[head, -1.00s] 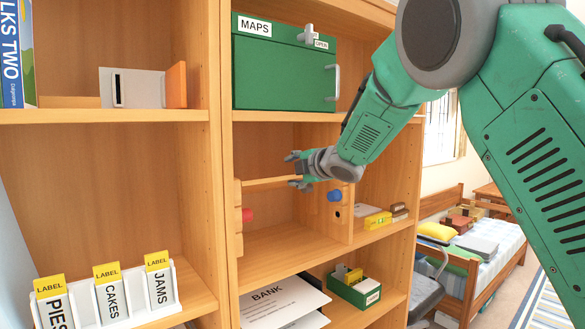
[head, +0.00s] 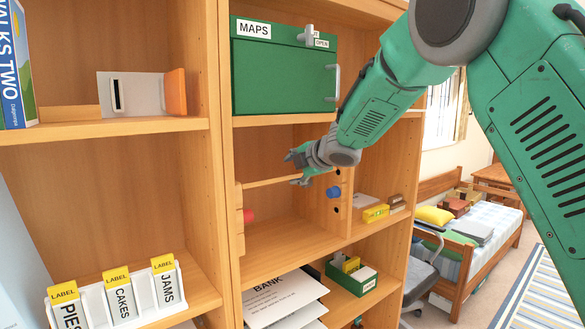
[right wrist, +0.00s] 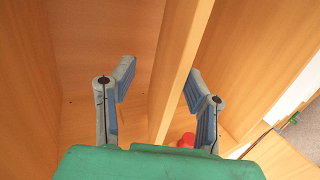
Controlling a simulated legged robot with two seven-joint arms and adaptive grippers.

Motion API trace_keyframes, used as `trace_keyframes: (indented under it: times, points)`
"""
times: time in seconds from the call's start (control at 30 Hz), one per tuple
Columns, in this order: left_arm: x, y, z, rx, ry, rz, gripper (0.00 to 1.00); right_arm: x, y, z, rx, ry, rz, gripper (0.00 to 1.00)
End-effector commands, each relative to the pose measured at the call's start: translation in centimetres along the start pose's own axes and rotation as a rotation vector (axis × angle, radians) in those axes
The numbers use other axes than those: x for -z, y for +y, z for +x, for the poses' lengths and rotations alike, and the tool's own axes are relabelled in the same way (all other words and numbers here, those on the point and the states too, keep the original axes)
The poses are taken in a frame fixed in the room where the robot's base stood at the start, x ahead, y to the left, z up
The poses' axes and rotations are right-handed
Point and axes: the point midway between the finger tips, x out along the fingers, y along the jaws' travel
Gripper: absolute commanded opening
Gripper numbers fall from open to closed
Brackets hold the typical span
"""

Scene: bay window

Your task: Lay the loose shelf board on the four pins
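The loose shelf board (head: 272,182) shows as a thin light-wood strip across the middle bay of the bookcase. It also shows in the right wrist view (right wrist: 180,70), running between the fingers. My right gripper (head: 292,169) is at the board's right part, with a finger on either side. In the right wrist view the gripper (right wrist: 158,78) is open; a gap shows between the left finger and the board. Other pins are not clearly visible. My left gripper is out of view.
A green MAPS box (head: 280,75) stands on the shelf above. Yellow and dark boxes (head: 375,213) lie right of the right upright (head: 340,222). BANK papers (head: 275,298) and a green card box (head: 352,282) are below. The bay under the board looks clear.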

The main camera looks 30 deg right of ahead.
Motion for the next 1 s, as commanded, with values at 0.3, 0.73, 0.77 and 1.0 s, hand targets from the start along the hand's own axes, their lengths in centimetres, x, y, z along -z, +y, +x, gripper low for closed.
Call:
trace_keyframes:
  times: [0.3,0.73,0.77,1.0]
  points:
    - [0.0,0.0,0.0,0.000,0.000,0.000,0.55,-0.1,0.2,-0.1,0.012,-0.004,-0.004,0.41]
    - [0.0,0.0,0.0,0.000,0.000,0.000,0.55,-0.1,0.3,-2.5,0.011,-0.005,-0.004,0.41]
    - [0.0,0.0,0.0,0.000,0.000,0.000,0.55,-0.1,0.3,-2.6,0.012,-0.005,-0.004,0.41]
    - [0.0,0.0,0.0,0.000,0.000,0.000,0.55,-0.1,0.2,-2.5,0.013,-0.004,-0.004,0.41]
